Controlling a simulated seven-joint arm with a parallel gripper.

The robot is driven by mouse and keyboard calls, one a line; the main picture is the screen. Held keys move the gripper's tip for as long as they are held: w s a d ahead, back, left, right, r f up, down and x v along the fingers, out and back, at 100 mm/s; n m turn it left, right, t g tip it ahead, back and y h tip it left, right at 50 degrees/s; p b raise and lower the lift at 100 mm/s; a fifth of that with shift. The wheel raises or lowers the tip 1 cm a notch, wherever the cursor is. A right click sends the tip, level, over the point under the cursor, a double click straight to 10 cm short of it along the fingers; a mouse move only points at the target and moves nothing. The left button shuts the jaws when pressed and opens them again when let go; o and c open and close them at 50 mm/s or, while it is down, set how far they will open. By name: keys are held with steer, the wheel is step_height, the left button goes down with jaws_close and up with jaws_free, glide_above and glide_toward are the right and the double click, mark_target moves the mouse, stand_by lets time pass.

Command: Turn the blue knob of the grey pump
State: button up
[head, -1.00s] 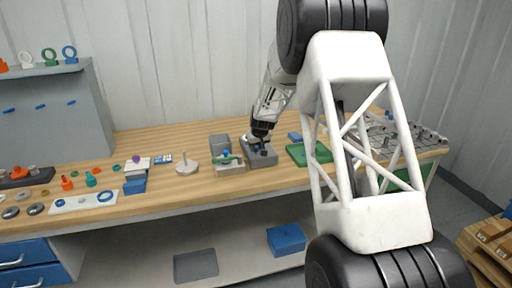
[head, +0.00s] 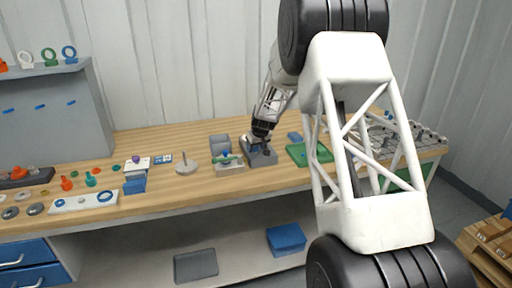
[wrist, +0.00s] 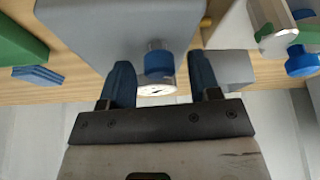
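The grey pump (head: 263,159) stands on the wooden bench in the head view, partly hidden by my gripper (head: 257,145). In the wrist view the pump's grey body (wrist: 120,30) fills the upper middle. Its blue knob (wrist: 158,62) sticks out from it, with a white round dial (wrist: 156,89) just below the knob in the picture. My gripper (wrist: 162,76) is open, with one blue finger on each side of the knob. A gap shows between each finger and the knob, so the fingers look clear of it.
A smaller grey device with a green and blue top (head: 229,163) stands close to the pump's left. A green tray (head: 297,154) lies to its right. In the wrist view, a pale cylinder (wrist: 270,25) and another blue knob (wrist: 302,62) are at the right.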

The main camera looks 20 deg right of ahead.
mark_target(257, 148)
steer(key=shift+r, duration=0.1)
steer(key=v, duration=0.7)
steer(key=shift+r, duration=0.25)
steer(key=shift+s+h, duration=0.1)
steer(key=shift+h, duration=0.2)
stand_by(0.5)
steer(key=w+t+h, duration=0.1)
steer(key=t, duration=0.1)
steer(key=w+r+t+h, duration=0.1)
steer(key=t, duration=0.1)
steer(key=shift+w+a+m, duration=0.1)
steer(key=shift+a+m, duration=0.15)
steer(key=shift+m, duration=0.15)
steer(key=shift+d+r+t, duration=0.1)
steer(key=shift+t, duration=0.3)
steer(key=shift+t, duration=0.3)
